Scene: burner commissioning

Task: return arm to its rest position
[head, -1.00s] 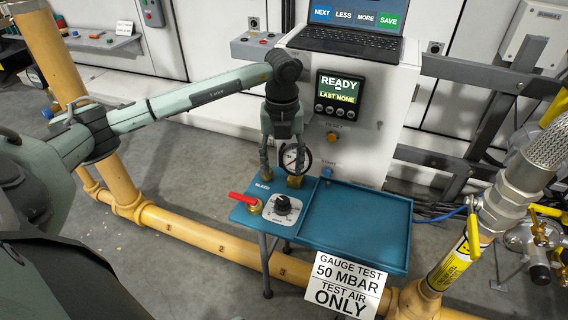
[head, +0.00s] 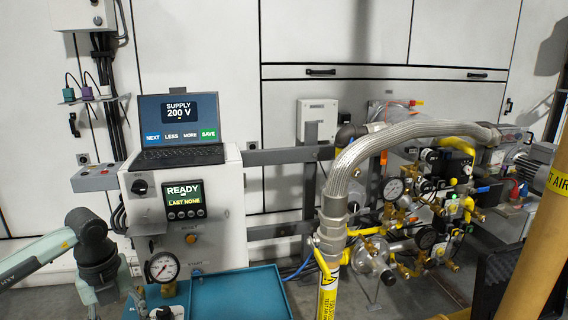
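My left arm comes in from the lower left in the head view. Its gripper (head: 115,306) points down, with its two fingers spread apart and nothing seen between them. The fingertips are at the bottom edge of the picture. The round pressure gauge (head: 163,266) stands upright just right of the gripper, apart from it, on a brass fitting at the blue-green bench (head: 240,293). My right arm and gripper are out of view.
A white cabinet (head: 228,208) carries a laptop (head: 180,128) reading SUPPLY 200 V and a display (head: 184,200) reading READY, LAST NONE. A braided hose (head: 400,132) arches over a valve and gauge cluster at right. A yellow pipe (head: 530,250) stands at far right.

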